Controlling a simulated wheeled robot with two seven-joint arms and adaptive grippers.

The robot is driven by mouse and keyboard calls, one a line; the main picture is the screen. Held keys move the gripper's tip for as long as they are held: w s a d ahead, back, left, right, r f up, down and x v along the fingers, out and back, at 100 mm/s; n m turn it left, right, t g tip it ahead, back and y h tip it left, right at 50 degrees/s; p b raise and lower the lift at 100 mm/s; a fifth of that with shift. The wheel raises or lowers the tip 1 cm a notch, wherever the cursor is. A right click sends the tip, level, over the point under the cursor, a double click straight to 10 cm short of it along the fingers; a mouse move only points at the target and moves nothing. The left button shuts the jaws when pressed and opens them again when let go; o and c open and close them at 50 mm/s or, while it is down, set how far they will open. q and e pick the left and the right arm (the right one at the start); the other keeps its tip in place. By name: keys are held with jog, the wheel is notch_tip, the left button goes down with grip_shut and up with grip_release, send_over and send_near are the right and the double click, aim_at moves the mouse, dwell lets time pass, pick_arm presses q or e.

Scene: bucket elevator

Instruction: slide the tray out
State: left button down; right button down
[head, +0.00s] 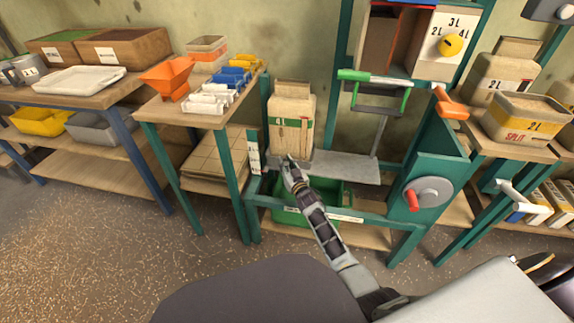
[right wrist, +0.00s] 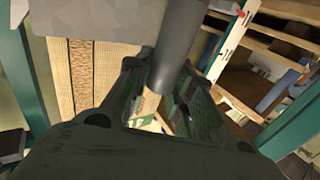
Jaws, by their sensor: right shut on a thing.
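The tray (head: 345,168) is a flat grey metal plate in the green frame. A tall beige container (head: 291,108) with a green band and "4L" mark stands at its left end. My right gripper (head: 287,162) is at the tray's front left edge, below the container. In the right wrist view my right gripper (right wrist: 155,95) is shut on a grey round bar (right wrist: 180,45), which looks like the tray's handle. A grey plate (right wrist: 90,20) shows beside the bar. The fingertips are partly hidden in the head view. My left gripper is not in view.
A green bin (head: 300,214) sits under the tray. Right of it are a red-handled crank wheel (head: 429,192) and a green panel. A green-handled gate (head: 375,78) hangs above. A side table with an orange funnel (head: 167,77) stands left. The floor in front is clear.

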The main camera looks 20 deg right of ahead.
jog(key=c, duration=1.5)
grip_release()
jog(key=shift+w+a+r, duration=0.1)
jog(key=shift+a, duration=0.15)
jog(key=shift+c, duration=0.2)
jog(key=o, duration=0.3)
jog(key=shift+o, duration=0.2)
jog(key=shift+s+d+f, duration=0.15)
jog(key=shift+s+f, duration=0.05)
jog(key=shift+s, duration=0.5)
jog(key=s, duration=1)
jog(key=shift+s, duration=0.25)
jog(key=shift+d, duration=0.15)
